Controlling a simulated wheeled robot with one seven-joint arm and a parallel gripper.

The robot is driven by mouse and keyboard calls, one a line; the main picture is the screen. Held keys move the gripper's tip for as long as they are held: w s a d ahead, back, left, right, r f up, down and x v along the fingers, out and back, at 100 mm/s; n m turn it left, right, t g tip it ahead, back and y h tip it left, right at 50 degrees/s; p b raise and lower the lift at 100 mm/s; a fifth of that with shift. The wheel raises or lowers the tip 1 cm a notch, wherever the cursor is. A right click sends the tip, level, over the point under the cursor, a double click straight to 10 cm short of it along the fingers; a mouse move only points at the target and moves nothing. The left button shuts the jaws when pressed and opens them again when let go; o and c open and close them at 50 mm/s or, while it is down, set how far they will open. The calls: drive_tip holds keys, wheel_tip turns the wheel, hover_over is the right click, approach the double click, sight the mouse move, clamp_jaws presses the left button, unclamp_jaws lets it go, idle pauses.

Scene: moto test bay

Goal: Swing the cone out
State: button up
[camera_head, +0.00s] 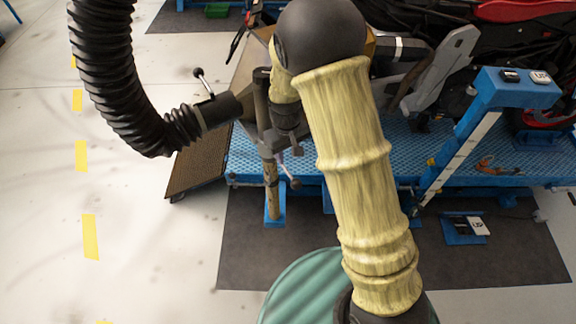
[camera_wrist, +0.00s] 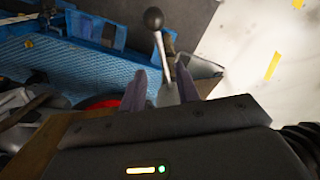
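The black cone-like nozzle (camera_head: 218,111) sits at the end of a thick ribbed hose (camera_head: 108,80) in the head view, left of my wrist. A lever with a ball knob (camera_head: 203,82) stands up from it. My gripper (camera_head: 290,156) points down beside an upright post (camera_head: 268,165), right of the nozzle. A second ball-ended lever (camera_head: 288,174) shows at the fingertips. In the wrist view my gripper (camera_wrist: 161,72) has its fingers apart, with a grey lever ending in a dark ball (camera_wrist: 153,18) between them. Whether a finger touches the lever cannot be told.
A blue lift platform (camera_head: 330,160) with a motorcycle (camera_head: 480,45) lies behind and right. A blue bracket (camera_head: 510,90) rises from it. A brown mesh panel (camera_head: 200,160) lies under the nozzle. The pale floor (camera_head: 150,240) at the left is clear.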

sight(288, 171)
wheel_tip(288, 171, down, 7)
drive_tip(key=shift+f, duration=0.1)
idle(0.3)
clamp_jaws()
